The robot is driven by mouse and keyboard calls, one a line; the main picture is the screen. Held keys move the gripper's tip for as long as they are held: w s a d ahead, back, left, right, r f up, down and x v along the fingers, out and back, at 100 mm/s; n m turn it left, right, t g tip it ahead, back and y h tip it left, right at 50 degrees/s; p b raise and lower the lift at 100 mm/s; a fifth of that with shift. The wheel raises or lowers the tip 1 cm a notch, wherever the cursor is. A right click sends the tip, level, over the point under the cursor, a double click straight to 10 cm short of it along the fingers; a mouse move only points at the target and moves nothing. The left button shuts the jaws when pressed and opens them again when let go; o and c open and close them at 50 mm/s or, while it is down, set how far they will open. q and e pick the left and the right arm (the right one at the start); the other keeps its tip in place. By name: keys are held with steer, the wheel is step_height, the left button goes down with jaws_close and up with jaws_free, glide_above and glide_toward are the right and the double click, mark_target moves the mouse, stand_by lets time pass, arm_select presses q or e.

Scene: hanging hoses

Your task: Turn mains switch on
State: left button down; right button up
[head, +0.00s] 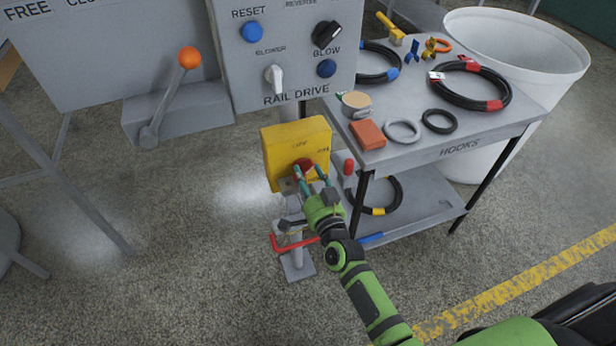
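The mains switch looks to be the yellow box (278,154) on a grey post, left of the cart. A red knob (303,164) sits on its front face, partly hidden by my fingers. My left gripper is not in view.
A grey cart (462,147) with hose coils stands close to the right of the box. The RAIL DRIVE panel (290,60) is above, and an orange-knobbed lever (189,57) is at left. A red bar (295,243) sticks out low on the post.

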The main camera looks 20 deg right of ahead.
steer(key=shift+s, duration=0.1)
steer(key=s, duration=1.2)
steer(key=shift+d, duration=0.2)
steer(key=shift+w, duration=0.1)
steer(key=w, duration=0.4)
steer(key=w+p, duration=0.1)
steer(key=w, duration=0.7)
steer(key=shift+a+f+p, duration=0.1)
steer(key=shift+a+p, duration=0.2)
steer(key=shift+p, duration=0.05)
jaws_close()
